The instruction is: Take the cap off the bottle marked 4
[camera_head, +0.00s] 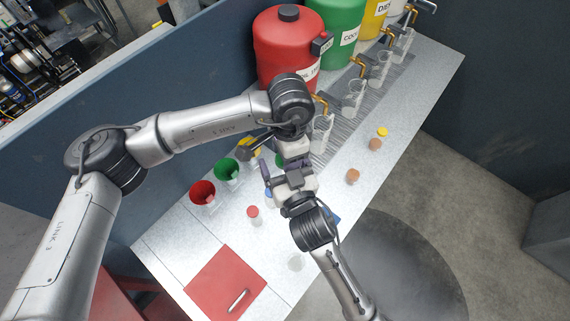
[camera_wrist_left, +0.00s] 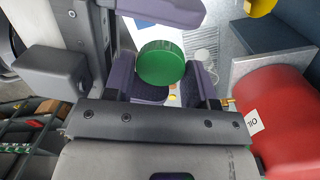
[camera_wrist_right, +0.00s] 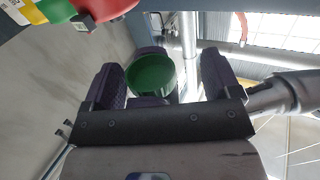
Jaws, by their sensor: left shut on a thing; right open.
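A round green cap (camera_wrist_left: 160,62) sits between the fingers of my left gripper (camera_wrist_left: 162,82), which is shut on it. In the right wrist view the green cap (camera_wrist_right: 150,74) shows a darker, hollow-looking side. In the head view only a sliver of green (camera_head: 280,160) shows beside the hands. My right gripper (camera_head: 273,172) is open, its fingers on either side of the green cap in the right wrist view, with gaps. No bottle is plain under the cap, and no number 4 is readable; the two hands hide much there.
A green funnel (camera_head: 226,169) and a red funnel (camera_head: 202,191) stand left of the hands. A red-capped bottle (camera_head: 253,214) stands below them. Red (camera_head: 287,52) and green (camera_head: 336,30) tanks line the back. A red mat (camera_head: 222,281) lies at the front. Small lids dot the right side.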

